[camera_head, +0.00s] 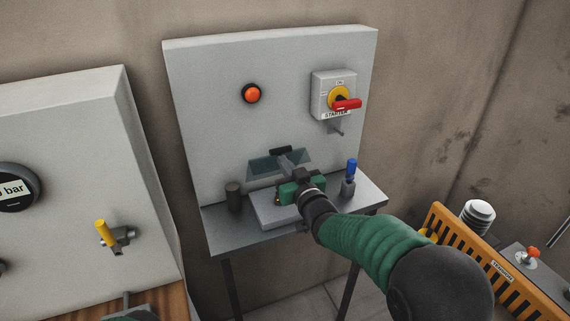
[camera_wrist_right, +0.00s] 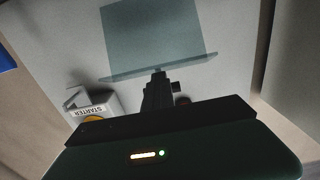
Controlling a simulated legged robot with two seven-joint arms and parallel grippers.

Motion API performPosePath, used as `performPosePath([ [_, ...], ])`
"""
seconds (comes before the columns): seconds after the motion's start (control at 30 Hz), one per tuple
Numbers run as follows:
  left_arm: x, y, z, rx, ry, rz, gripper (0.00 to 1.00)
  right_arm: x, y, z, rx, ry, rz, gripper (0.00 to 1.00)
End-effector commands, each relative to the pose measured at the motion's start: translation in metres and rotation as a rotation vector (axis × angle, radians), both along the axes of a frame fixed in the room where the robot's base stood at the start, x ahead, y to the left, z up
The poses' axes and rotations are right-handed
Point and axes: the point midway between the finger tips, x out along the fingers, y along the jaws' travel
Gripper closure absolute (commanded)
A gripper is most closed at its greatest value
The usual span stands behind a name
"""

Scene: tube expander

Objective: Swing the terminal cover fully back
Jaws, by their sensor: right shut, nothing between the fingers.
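The terminal cover (camera_head: 262,168) is a translucent teal panel at the low middle of the grey upright board, above a small bench. It also shows in the right wrist view (camera_wrist_right: 155,40), with a flange along its lower edge there. It looks tilted, but I cannot tell how far open it is. My right gripper (camera_head: 284,156) is shut and empty, its tips over the cover. In the right wrist view its tips (camera_wrist_right: 158,74) are close to the flange; contact is unclear. A green and grey part, apparently my left gripper (camera_head: 127,302), is cut off at the bottom edge.
A starter box (camera_head: 322,98) with a red handle and an orange lamp (camera_head: 251,93) are on the board. A dark cylinder (camera_head: 234,197) and a blue-handled valve (camera_head: 350,172) stand on the bench (camera_head: 226,232). An orange slatted guard (camera_head: 480,260) is at right.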

Motion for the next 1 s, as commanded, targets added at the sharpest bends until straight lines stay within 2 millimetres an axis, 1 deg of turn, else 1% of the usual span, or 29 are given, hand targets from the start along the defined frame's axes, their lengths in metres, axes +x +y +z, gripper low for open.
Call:
performPosePath([
  [0.03,-0.0001,0.0,-0.0002,0.0,0.0,0.0,0.64,0.0003,-0.0018,-0.0031,-0.002,0.007,-0.004,1.0],
  [0.67,0.0,0.0,-0.0002,0.0,0.0,0.0,0.64,0.0003,-0.0022,-0.003,-0.002,0.006,-0.004,1.0],
  [0.7,0.0,0.0,-0.0002,0.0,0.0,0.0,0.64,0.0003,-0.0022,-0.003,-0.002,0.006,-0.004,0.98],
  [0.77,0.0,0.0,-0.0002,0.0,0.0,0.0,0.64,0.0003,-0.0022,-0.003,-0.002,0.006,-0.004,0.9],
  [1.0,-0.0001,0.0,-0.0002,0.0,0.0,0.0,0.64,0.0,-0.001,-0.003,-0.002,0.006,-0.002,0.59],
])
